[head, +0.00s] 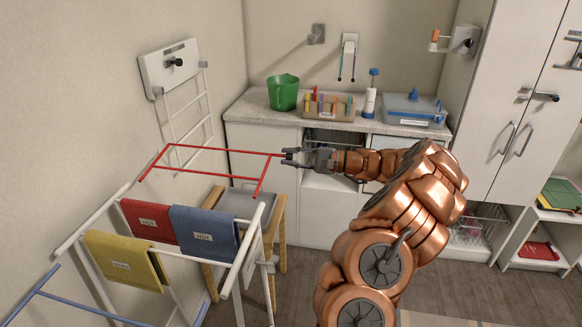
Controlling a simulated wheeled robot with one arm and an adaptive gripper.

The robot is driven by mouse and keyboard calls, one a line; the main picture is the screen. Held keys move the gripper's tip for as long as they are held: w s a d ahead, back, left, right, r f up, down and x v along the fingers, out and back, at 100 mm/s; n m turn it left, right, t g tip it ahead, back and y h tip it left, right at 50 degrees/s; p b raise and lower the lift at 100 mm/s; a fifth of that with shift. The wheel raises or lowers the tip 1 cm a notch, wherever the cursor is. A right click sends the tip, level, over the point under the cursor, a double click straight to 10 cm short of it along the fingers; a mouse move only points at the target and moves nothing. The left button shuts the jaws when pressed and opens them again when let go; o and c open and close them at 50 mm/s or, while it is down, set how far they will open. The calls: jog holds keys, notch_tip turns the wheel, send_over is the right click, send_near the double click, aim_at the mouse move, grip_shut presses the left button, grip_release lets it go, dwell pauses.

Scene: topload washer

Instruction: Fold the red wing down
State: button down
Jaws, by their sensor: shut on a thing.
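The red wing (225,150) is a red bar frame at the far end of a white drying rack (258,232). It sticks out from the rack toward the back wall and looks roughly level, though its exact tilt is hard to tell. My gripper (289,156) is at the right end of the wing's outer bar and is shut on it. The fingers are small in view, so the exact contact is partly hidden.
Red, blue and yellow cloths (203,232) hang on the rack. A blue wing (75,308) extends at the near left. A wooden-legged stand (279,232) is close to the rack's right side. A counter (245,108) with a green bucket (283,93) lies behind my gripper.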

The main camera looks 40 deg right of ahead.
jog(key=shift+r, duration=0.1)
jog(key=c, duration=1)
grip_release()
jog(key=v, duration=1.2)
